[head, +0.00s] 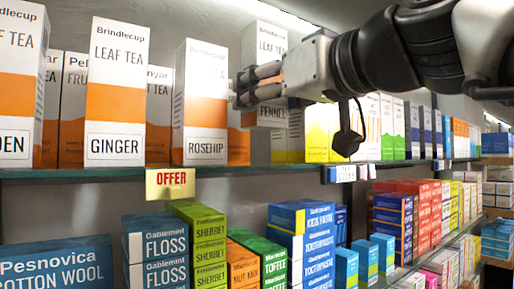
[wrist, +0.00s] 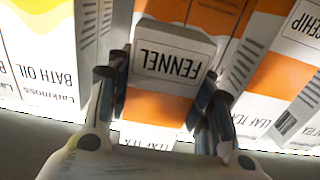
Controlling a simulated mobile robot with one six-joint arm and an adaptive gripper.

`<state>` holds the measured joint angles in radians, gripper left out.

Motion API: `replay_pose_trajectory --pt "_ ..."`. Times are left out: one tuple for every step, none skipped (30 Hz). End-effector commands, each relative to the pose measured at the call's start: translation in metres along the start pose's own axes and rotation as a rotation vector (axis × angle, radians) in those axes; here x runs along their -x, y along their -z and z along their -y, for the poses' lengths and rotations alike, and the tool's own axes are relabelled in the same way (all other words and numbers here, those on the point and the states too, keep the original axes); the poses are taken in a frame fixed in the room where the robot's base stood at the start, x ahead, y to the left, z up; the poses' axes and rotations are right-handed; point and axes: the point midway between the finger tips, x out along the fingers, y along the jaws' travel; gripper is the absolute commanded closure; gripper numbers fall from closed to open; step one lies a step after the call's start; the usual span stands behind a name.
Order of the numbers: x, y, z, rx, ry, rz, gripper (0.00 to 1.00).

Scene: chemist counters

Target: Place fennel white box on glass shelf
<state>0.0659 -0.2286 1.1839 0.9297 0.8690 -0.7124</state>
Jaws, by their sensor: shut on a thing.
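The white fennel box (head: 272,115) has an orange band and a FENNEL label. In the head view it is upright at upper centre, right of the rosehip box, partly hidden by my gripper (head: 243,88). Its lower end appears above the glass shelf (head: 290,168), with grey wall showing beneath. In the wrist view the fennel box (wrist: 165,85) appears upside down between the fingers of my gripper (wrist: 163,88). My gripper is shut on its sides.
A rosehip box (head: 200,110) and a ginger box (head: 115,100) stand left on the shelf. Yellow-banded boxes (head: 316,130) stand to the right. An OFFER tag (head: 170,183) hangs on the shelf edge. The lower shelf holds stacked goods such as toothpaste (head: 318,245).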

Motion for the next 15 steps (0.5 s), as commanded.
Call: replay_pose_trajectory --pt "0.001 -0.007 0.001 0.0 0.0 -0.001 0.78" --pt "0.001 -0.009 0.001 0.001 0.0 -0.001 0.78" --pt "0.001 -0.011 0.001 0.001 0.0 -0.001 0.78" --pt "0.001 -0.013 0.001 0.0 0.0 -0.002 0.78" --pt "0.001 -0.015 0.0 0.0 0.0 -0.002 0.78" --pt "0.001 -0.02 0.0 0.0 0.0 -0.001 0.78" --pt "0.001 -0.024 0.0 0.0 -0.001 -0.001 0.78" --pt "0.001 -0.03 0.001 -0.001 0.0 0.0 0.78" --pt "0.001 -0.036 0.001 -0.001 0.0 0.0 0.78" --pt "0.001 -0.04 0.001 -0.001 0.0 0.0 0.78" --pt "0.001 -0.044 0.0 -0.001 0.0 0.0 0.78" --pt "0.001 -0.047 0.0 0.0 -0.001 -0.001 0.78" --pt "0.001 -0.049 0.0 0.0 0.0 -0.001 0.78" --pt "0.001 -0.05 0.001 0.0 0.0 -0.001 0.78" --pt "0.001 -0.051 0.0 0.0 0.0 -0.002 0.78"
